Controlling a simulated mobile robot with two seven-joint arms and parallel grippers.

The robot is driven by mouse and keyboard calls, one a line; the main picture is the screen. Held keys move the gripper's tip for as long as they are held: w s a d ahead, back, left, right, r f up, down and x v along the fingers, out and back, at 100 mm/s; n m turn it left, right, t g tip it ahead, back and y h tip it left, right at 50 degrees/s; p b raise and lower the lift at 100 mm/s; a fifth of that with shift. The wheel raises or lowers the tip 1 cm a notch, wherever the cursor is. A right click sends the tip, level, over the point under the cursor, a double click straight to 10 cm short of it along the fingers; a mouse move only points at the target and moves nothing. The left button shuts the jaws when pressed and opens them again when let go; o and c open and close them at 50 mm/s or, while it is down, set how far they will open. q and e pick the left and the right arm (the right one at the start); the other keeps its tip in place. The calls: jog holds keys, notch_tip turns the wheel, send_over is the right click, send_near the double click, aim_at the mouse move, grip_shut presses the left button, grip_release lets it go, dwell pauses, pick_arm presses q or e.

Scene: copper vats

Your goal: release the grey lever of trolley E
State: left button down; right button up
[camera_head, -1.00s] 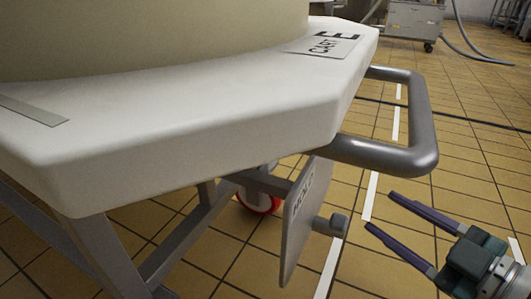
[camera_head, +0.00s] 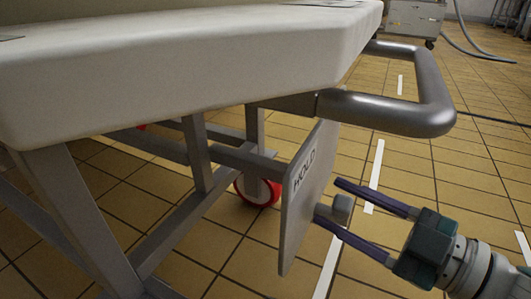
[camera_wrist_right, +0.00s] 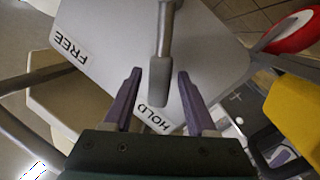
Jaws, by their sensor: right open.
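The trolley (camera_head: 180,85) fills the upper left of the head view, with a thick pale top on grey legs. Under its edge hangs a grey plate (camera_head: 299,215) marked HOLD; the wrist view shows FREE and HOLD labels on it. The grey lever (camera_head: 342,207) sticks out from the plate. In the wrist view the lever (camera_wrist_right: 163,80) points toward the HOLD label. My right gripper (camera_head: 328,200) is open, its purple fingers on either side of the lever's end with gaps visible in the wrist view. My left gripper is not in view.
A grey bent handle bar (camera_head: 430,115) juts from the trolley above my right gripper. A red wheel (camera_head: 258,190) stands behind the plate. The tiled floor to the right is clear, with a grey cabinet (camera_head: 415,18) and a hose far back.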

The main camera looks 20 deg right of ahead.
jog(key=shift+w+a, duration=0.15)
jog(key=shift+w, duration=0.1)
grip_shut()
dwell(0.3)
dwell(0.9)
